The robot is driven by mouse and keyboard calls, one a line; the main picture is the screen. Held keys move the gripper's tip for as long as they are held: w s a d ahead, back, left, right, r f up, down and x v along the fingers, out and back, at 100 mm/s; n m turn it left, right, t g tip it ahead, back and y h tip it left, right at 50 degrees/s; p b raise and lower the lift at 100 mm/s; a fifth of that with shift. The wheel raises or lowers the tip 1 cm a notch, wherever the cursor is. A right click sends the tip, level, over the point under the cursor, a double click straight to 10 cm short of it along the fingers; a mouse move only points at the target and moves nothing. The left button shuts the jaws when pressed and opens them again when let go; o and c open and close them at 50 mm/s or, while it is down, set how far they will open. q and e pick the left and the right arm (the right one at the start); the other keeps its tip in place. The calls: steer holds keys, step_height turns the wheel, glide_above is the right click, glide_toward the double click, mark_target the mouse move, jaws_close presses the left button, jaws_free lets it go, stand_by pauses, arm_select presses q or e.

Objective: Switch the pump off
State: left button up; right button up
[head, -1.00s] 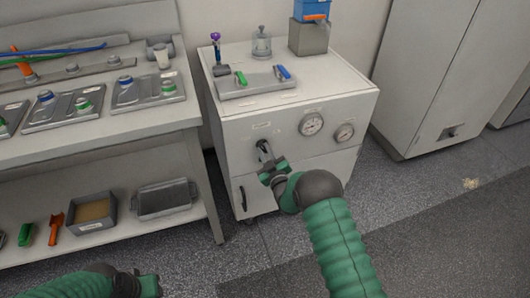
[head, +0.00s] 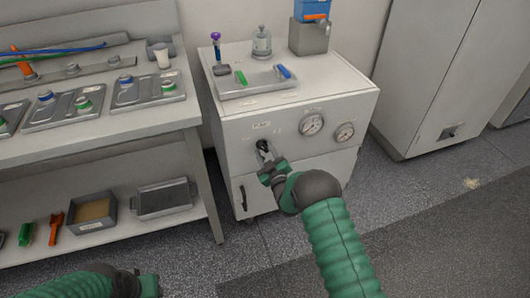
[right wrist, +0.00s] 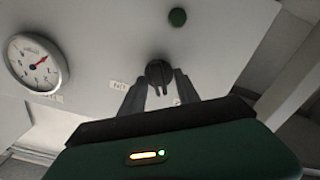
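The pump knob (right wrist: 159,73) is a dark round rotary switch on the front panel of the white cabinet (head: 330,155). In the right wrist view its narrow grip points toward my gripper. My right gripper (right wrist: 159,92) is open, with one finger on each side of the knob and gaps visible; I cannot tell whether it touches. In the head view the right gripper (head: 266,163) largely covers the knob. A dark green round button or lamp (right wrist: 177,17) is on the panel near the knob. My left gripper (head: 148,285) is low at the left, its fingers unclear.
Two dial gauges (head: 312,124) are right of the knob. A metal tray (head: 258,91) with green and blue items lies on the cabinet top. A workbench (head: 100,140) with trays stands left, a tall cabinet (head: 425,80) right. The floor in front is clear.

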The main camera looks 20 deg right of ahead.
steer(key=s+p, duration=0.3)
steer(key=s, duration=1.3)
steer(key=shift+s+d+p, duration=0.3)
steer(key=shift+s+p, duration=0.1)
